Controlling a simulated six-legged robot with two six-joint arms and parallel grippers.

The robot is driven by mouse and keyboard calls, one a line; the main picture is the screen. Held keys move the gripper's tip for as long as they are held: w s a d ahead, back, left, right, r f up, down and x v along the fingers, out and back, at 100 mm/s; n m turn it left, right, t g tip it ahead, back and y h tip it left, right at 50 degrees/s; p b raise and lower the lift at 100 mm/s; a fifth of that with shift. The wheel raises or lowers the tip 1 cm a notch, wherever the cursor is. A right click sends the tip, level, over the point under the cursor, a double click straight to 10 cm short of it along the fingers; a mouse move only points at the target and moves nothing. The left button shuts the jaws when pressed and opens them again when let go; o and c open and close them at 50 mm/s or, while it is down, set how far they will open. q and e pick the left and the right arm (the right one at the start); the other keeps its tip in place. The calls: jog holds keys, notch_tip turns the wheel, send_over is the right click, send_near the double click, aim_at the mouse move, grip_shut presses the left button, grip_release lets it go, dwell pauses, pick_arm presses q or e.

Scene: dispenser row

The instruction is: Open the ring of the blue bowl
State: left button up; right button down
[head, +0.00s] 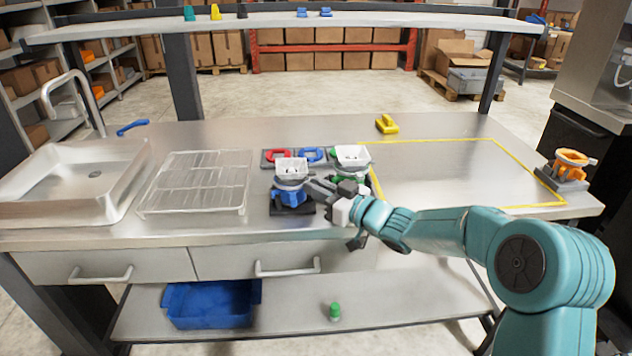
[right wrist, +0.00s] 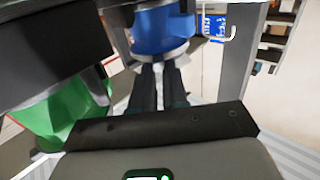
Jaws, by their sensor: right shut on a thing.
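My right gripper (head: 312,187) reaches in from the right at the height of this ring. In the right wrist view the blue bowl (right wrist: 162,30) and the pale ring (right wrist: 160,57) lie straight ahead of my two dark fingers (right wrist: 160,85). The fingers are shut on the ring at its near side; the exact contact is small and partly hidden. My left gripper is not in view.
A green unit with a white hopper (head: 353,154) stands close behind my right gripper. A dark tray with a red ring (head: 278,155) and a blue ring (head: 312,154) lies behind. A wire rack (head: 197,183) is left. The yellow-outlined area (head: 450,172) is clear; an orange unit (head: 571,160) stands far right.

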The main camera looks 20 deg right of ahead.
dwell(0.4)
jog(key=c, duration=1.1)
grip_release()
jog(key=v, duration=1.6)
jog(key=shift+d+b, duration=0.25)
jog(key=shift+b, duration=0.1)
